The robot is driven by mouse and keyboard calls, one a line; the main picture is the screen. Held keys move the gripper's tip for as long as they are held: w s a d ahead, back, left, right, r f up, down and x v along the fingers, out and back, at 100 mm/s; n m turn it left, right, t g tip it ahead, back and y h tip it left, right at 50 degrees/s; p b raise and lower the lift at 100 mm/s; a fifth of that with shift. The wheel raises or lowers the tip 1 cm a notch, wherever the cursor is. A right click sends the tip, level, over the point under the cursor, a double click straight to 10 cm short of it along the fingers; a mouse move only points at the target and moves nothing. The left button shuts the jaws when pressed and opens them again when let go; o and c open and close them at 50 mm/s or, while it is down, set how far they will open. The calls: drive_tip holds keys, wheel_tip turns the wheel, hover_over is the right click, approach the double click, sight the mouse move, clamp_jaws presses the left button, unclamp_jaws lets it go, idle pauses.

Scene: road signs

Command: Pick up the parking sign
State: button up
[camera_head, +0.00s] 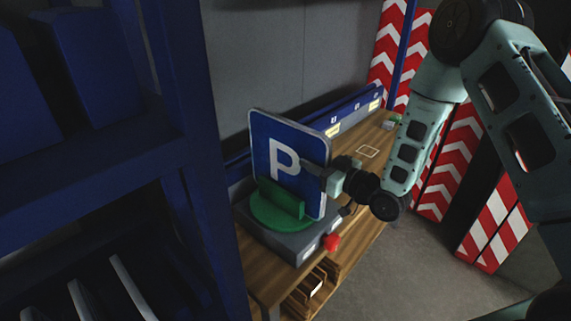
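The parking sign (270,140) is a blue rectangular plate with a white P and a pale border. It stands upright, leaning slightly, behind a green holder (281,202) with a round green base on a grey block. My gripper (315,169) comes in from the right at the sign's right edge, and its dark fingers overlap the sign's right side in the picture. I cannot tell whether the fingers touch the sign or have closed on its edge. The green holder hides the sign's lower part.
The grey block (283,240) sits on a wooden bench (350,166), with a red knob (332,243) at its front. A blue rack (190,180) stands close on the left. Red-and-white chevron boards (452,160) stand at the right. Grey floor (405,265) is open in front of the bench.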

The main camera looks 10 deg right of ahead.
clamp_jaws()
drive_tip(key=shift+r, duration=0.15)
idle(1.0)
